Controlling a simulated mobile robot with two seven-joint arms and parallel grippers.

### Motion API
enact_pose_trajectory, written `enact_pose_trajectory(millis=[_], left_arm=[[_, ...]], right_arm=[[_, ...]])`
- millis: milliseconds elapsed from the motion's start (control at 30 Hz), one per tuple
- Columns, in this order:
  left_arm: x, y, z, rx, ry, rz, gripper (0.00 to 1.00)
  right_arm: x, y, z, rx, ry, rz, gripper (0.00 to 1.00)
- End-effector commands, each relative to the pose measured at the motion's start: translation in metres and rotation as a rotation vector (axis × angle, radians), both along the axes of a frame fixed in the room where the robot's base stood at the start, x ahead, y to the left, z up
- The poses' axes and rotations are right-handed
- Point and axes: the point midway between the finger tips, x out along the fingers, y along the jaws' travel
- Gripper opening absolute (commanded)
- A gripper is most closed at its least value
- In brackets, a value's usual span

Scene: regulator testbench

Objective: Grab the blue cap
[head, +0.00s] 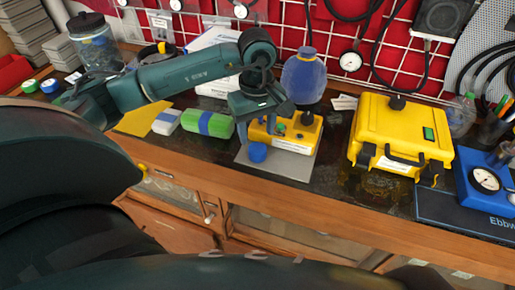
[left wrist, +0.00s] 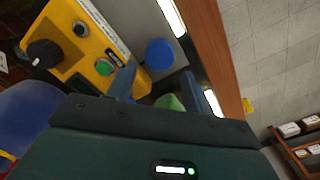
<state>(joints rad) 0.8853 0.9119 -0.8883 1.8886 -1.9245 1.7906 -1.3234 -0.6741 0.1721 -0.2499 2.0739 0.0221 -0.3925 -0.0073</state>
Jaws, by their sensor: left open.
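A round blue cap (head: 257,152) lies on a grey plate (head: 283,163) in front of a yellow control box (head: 287,131). In the left wrist view the blue cap (left wrist: 159,54) sits beyond the fingertips, apart from them. My left gripper (head: 254,128) points down just above and behind the cap, beside the yellow box. In the left wrist view its two fingers (left wrist: 158,82) are spread with nothing held between them. Another small blue cap (head: 50,86) lies at the far left beside a green one (head: 29,86). My right gripper is not in view.
A blue bottle-like vessel (head: 303,76) stands behind the yellow box. A yellow case (head: 401,137) stands to the right. The bench's wooden front edge (head: 300,204) runs close in front of the plate.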

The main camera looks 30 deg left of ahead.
Motion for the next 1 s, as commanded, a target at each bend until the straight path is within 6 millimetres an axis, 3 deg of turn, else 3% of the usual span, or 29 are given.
enact_pose_trajectory(millis=[233,500,767,1000], left_arm=[[-0.001,-0.001,-0.019,-0.002,0.005,0.0,0.51],[0.0,0.0,-0.057,-0.003,0.003,0.0,0.51],[0.001,0.0,-0.062,-0.002,-0.001,-0.001,0.51],[0.001,0.0,-0.062,-0.003,-0.001,0.0,0.34]], right_arm=[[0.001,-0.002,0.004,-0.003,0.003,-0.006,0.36],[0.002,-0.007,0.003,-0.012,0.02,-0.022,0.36],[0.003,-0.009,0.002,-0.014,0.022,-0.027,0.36],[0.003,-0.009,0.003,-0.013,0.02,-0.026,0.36]])
